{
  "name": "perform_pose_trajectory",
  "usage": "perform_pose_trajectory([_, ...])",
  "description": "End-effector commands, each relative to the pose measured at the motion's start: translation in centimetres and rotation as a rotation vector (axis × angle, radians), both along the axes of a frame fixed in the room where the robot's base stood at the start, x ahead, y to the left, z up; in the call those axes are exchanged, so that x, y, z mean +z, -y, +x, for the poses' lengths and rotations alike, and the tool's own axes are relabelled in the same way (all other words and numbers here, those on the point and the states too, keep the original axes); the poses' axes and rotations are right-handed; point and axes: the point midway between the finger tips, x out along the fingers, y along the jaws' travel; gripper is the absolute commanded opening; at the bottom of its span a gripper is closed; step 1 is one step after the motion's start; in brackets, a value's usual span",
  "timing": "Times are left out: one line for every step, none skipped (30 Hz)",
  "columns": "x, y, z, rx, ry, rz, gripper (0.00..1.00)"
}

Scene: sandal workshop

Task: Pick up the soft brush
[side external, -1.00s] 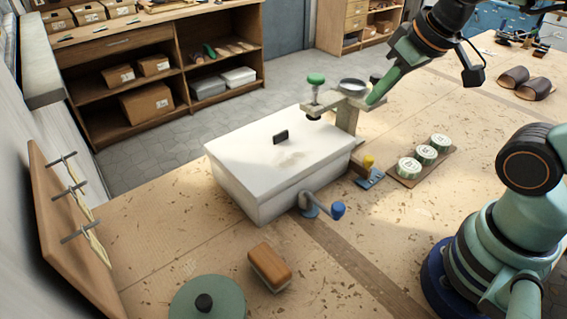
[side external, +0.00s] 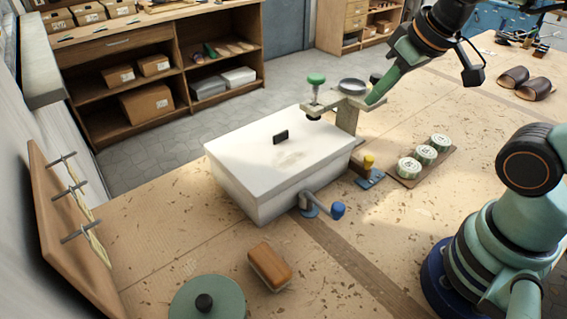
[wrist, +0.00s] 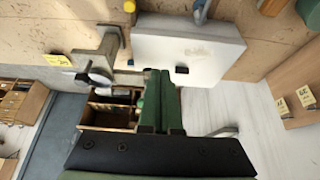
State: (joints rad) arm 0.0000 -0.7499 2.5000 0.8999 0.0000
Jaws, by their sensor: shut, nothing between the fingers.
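The soft brush (side external: 270,262) looks like a wooden block with a pale underside. It lies on the workbench in front of the white lidded box in the side view. A wooden piece at the top right edge of the wrist view (wrist: 272,5) may be the same brush, but it is cut off. My gripper (side external: 373,98) is shut and empty, behind the box and beside the clamp stand, well away from the brush. Its green fingers also show in the wrist view (wrist: 160,73), seen against the box's edge.
The white box (side external: 250,190) with a black handle stands between my gripper and the brush. The clamp stand (side external: 347,118), a blue-knobbed crank (side external: 337,210) and several green-sided tins are nearby. A green round lid (side external: 225,302) lies left of the brush. A tilted board stands at left.

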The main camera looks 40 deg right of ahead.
Motion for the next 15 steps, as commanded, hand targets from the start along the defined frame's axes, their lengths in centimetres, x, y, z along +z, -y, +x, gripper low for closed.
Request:
perform_pose_trajectory([0.00,0.00,0.00,0.000,0.000,0.000,0.00])
perform_pose_trajectory([0.00,0.00,0.00,0.000,0.000,0.000,0.04])
perform_pose_trajectory([0.00,0.00,0.00,0.000,0.000,0.000,0.19])
perform_pose_trajectory([0.00,0.00,0.00,0.000,0.000,0.000,0.31])
perform_pose_trajectory([0.00,0.00,0.00,0.000,0.000,0.000,0.42])
perform_pose_trajectory([0.00,0.00,0.00,0.000,0.000,0.000,0.57])
perform_pose_trajectory([0.00,0.00,0.00,0.000,0.000,0.000,0.69])
perform_pose_trajectory([0.00,0.00,0.00,0.000,0.000,0.000,0.80])
perform_pose_trajectory([0.00,0.00,0.00,0.000,0.000,0.000,0.90])
perform_pose_trajectory([0.00,0.00,0.00,0.000,0.000,0.000,0.90])
perform_pose_trajectory([0.00,0.00,0.00,0.000,0.000,0.000,0.90])
perform_pose_trajectory([0.00,0.00,0.00,0.000,0.000,0.000,0.90])
perform_pose_trajectory([0.00,0.00,0.00,0.000,0.000,0.000,0.90])
perform_pose_trajectory([0.00,0.00,0.00,0.000,0.000,0.000,0.90])
perform_pose_trajectory([0.00,0.00,0.00,0.000,0.000,0.000,0.90])
